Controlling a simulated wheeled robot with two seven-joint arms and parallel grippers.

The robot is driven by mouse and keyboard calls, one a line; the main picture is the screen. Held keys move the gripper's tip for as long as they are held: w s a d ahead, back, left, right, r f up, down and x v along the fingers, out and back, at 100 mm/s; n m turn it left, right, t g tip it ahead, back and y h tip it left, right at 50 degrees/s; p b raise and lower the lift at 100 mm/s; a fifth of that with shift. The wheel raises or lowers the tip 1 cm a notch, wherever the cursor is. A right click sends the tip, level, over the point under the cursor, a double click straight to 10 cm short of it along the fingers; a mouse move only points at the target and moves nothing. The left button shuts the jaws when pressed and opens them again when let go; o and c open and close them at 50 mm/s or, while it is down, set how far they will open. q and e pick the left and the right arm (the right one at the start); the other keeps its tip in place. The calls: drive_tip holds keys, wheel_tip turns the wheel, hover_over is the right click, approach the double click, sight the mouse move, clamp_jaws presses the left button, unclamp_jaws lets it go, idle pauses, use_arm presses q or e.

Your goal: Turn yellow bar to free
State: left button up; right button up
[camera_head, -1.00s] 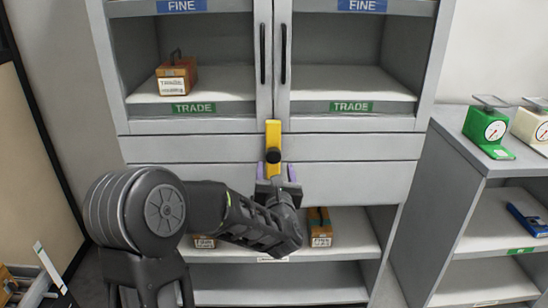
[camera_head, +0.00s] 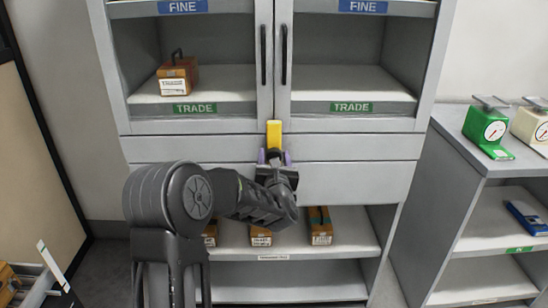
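The yellow bar (camera_head: 274,135) stands upright on the middle of the cabinet front, across the seam below the two glass doors. Its dark knob (camera_head: 273,154) shows low on the bar, partly covered by my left gripper. My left gripper (camera_head: 274,157) is in front of the lower bar. Its two purple fingertips are apart, one on each side of the bar and knob, and look open. Whether they touch anything cannot be told. My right gripper is not in view.
The cabinet (camera_head: 180,149) has two doors with black vertical handles. A wooden weight box (camera_head: 177,76) stands behind the left door. Several boxes stand on the open shelf below. A side shelf at right holds a green scale (camera_head: 484,128) and a cream scale (camera_head: 535,124).

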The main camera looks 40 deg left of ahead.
use_arm(q)
clamp_jaws()
idle(0.3)
idle(0.4)
